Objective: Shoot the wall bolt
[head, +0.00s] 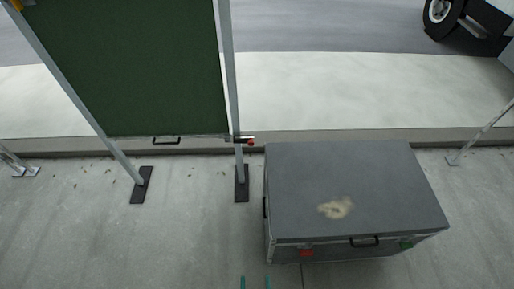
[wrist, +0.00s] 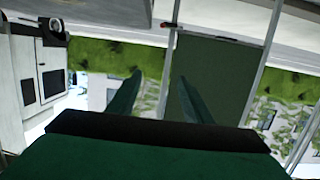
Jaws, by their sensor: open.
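A grey case (head: 350,180) with a tan stain stands right of the bolt, close to the panel's right post. Dark feet (head: 242,184) and (head: 141,186) hold the frame on the concrete. A vehicle wheel (head: 438,10) is at the far right.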

